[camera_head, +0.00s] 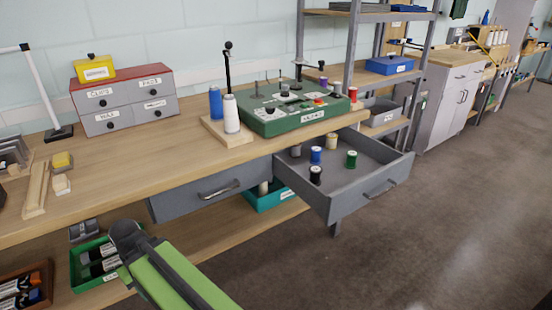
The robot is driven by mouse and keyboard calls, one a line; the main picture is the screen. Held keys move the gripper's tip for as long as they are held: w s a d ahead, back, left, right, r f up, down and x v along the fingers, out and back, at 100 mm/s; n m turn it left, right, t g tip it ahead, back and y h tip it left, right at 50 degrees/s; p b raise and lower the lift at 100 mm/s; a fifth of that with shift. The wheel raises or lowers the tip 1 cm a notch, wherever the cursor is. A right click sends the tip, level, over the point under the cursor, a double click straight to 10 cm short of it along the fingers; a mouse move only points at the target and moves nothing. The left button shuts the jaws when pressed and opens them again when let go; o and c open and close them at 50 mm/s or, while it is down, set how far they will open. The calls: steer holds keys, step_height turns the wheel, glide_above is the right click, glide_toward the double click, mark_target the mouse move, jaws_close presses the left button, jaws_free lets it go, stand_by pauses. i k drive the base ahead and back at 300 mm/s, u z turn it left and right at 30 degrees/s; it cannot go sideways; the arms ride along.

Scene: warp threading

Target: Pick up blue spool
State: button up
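A small blue spool (316,155) stands upright in the open grey drawer (343,206) under the right end of the workbench. Near it in the drawer are a black spool (315,175), a green spool (351,159), a pale spool (331,142) and a grey one (295,151). A larger blue thread cone (215,103) stands on the bench beside a white cone (231,114). My green and dark arm shows at the lower left, well apart from the drawer. My gripper is not visible.
A green sewing-machine-like box (290,117) stands on the workbench (150,160) above the drawer. A closed drawer (215,190) is to its left. A shelf rack (388,118) stands behind the open drawer. The floor (430,230) to the right is clear.

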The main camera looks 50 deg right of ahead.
mark_target(315, 160)
steer(key=z, duration=0.05)
steer(key=k, duration=0.1)
steer(key=u, duration=2.2)
steer(key=k, duration=0.45)
steer(key=u, duration=0.8)
steer(key=k, duration=0.25)
steer(key=z, duration=2.85)
